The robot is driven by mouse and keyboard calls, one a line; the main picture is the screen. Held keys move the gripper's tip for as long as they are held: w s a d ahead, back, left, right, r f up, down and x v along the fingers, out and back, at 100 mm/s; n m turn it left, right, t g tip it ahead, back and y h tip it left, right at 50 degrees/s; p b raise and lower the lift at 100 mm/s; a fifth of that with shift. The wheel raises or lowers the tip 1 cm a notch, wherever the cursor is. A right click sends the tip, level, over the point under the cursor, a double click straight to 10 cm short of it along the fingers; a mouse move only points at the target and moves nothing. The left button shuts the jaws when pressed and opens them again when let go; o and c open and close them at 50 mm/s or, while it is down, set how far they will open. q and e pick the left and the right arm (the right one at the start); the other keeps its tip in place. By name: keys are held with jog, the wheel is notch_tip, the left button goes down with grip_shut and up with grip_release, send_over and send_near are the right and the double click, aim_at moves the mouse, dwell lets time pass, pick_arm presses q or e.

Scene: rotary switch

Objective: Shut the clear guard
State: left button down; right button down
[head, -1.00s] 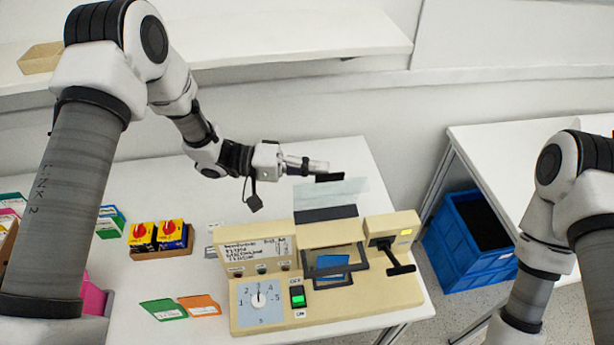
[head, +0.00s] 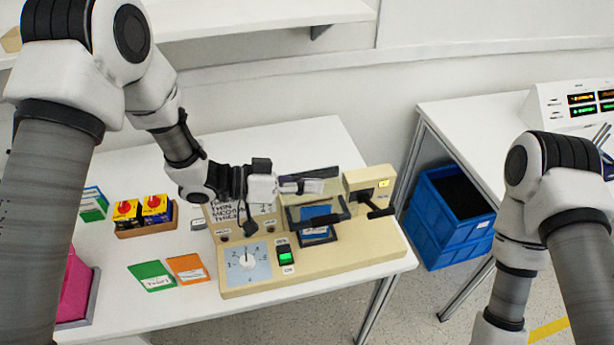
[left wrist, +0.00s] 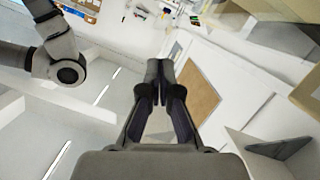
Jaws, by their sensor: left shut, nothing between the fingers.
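The clear guard (head: 337,207) is a see-through panel on the beige machine (head: 352,250). It slants down over the window with the blue card (head: 314,239); a black bar (head: 322,220) shows at its front. I cannot tell whether it is fully down. My left gripper (head: 318,186) is shut and empty, just above the guard's left and middle part; whether it touches is unclear. Its closed fingers also show in the left wrist view (left wrist: 160,75). My left wrist hides part of the machine's label panel. My right gripper is out of view.
The dial (head: 247,262) and green-lit switch (head: 285,256) sit on the machine's front. A black lever (head: 380,212) is at its right. Green (head: 152,276) and orange (head: 187,268) cards lie left. A blue crate (head: 450,218) stands below the right table.

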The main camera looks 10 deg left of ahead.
aim_at(315, 225)
pick_arm(q)
jog(key=s+f+b, duration=0.1)
jog(key=f+m+b, duration=0.1)
jog(key=s+d+f+m+b, duration=0.1)
jog(key=f, duration=0.1)
jog(key=shift+s+d+f+t+y, duration=0.1)
jog(key=shift+s+t+y, duration=0.2)
jog(key=shift+t, duration=0.1)
jog(key=shift+s+d+f+m+b, duration=0.1)
jog(key=shift+s+f+m+b, duration=0.25)
jog(key=shift+f+b, duration=0.5)
jog(key=shift+s+f, duration=0.1)
jog(key=shift+s, duration=0.05)
